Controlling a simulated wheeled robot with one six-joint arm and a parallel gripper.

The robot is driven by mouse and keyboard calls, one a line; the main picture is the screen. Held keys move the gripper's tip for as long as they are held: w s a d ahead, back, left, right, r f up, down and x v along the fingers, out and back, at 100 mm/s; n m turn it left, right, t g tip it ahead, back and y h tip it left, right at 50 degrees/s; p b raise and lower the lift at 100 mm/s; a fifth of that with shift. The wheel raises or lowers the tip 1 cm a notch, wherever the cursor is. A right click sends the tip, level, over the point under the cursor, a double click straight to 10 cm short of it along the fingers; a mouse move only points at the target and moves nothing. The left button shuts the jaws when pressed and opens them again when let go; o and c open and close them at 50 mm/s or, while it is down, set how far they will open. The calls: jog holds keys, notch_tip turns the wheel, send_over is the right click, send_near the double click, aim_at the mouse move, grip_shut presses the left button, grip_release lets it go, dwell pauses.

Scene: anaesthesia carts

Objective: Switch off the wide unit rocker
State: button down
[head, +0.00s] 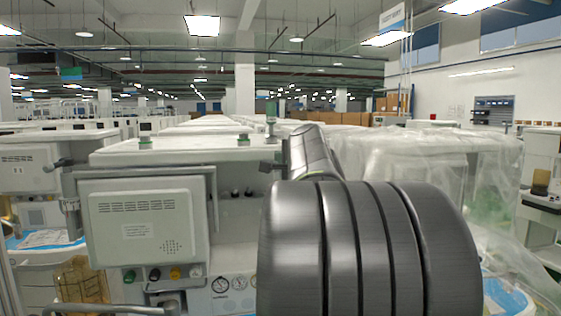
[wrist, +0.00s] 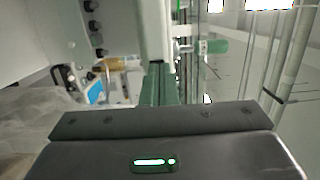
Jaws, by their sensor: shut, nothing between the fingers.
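A wide white anaesthesia cart (head: 240,152) stands in front of me in the head view, with a beige panel box (head: 137,229) on its left front. Coloured knobs and round gauges show below the box. I cannot make out a rocker switch in either view. My arm covers the cart's right part in the head view, and my gripper is hidden there. In the wrist view my gripper (wrist: 160,70) is shut and empty, pointing at a white cart edge (wrist: 155,30). I cannot tell if it touches.
Another cart (head: 30,168) stands close on the left. A cart under clear plastic sheeting (head: 410,155) stands on the right. Green caps (head: 145,142) stick up from the middle cart's top. In the wrist view black knobs (wrist: 96,25) show at the left and a green cap (wrist: 215,46) at the right.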

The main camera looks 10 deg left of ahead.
jog(key=s+d+b, duration=0.1)
jog(key=s+d, duration=0.1)
jog(key=s, duration=0.7)
jog(key=shift+d, duration=0.2)
jog(key=shift+f, duration=0.1)
